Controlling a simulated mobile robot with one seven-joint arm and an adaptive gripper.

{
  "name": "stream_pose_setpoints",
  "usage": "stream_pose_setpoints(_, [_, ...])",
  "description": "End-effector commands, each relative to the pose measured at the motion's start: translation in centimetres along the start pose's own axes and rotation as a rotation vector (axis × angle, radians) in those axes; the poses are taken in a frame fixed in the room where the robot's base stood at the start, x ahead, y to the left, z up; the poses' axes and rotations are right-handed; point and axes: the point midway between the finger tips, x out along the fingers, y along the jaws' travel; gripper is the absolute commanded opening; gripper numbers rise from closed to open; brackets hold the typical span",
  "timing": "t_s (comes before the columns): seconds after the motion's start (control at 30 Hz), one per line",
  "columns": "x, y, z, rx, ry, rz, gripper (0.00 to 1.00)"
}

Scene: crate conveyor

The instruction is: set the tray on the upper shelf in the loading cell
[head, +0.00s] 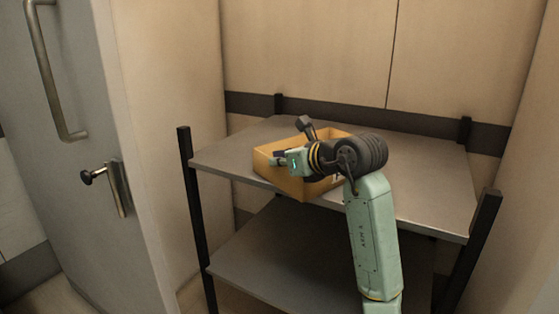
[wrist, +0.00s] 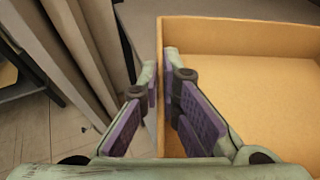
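The tray is an open orange-tan box (head: 290,186) at the front edge of the upper shelf (head: 425,205) in the head view. Its lower front corner reaches slightly past that edge in the picture; I cannot tell whether its base touches the shelf. My gripper (head: 279,160) is at the tray's left side, and my arm hides much of the tray's right part. In the wrist view the tray (wrist: 230,32) looks empty where visible. My gripper (wrist: 161,75) has one finger outside and one inside the tray's wall, closed narrowly on it.
A lower shelf (head: 290,255) lies below, bare where it shows. Dark posts (head: 194,220) stand at the rack's corners. A grey door (head: 95,200) with a handle stands at the left. The upper shelf has bare room behind and right of the tray.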

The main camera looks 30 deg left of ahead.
Motion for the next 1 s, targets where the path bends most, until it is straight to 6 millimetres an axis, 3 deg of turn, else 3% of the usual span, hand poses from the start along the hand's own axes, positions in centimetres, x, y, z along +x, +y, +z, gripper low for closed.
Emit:
stream_pose_setpoints(0.17, [0.1,0.0,-0.4,-0.001,-0.001,-0.001,0.0])
stream_pose_setpoints(0.57, [0.1,0.0,-0.3,0.0,0.0,0.0,0.28])
stream_pose_setpoints(0.87, [0.0,0.0,-0.4,0.001,0.001,0.0,0.28])
stream_pose_setpoints(1.0, [-1.4,-0.1,-0.3,0.0,0.0,-0.003,0.28])
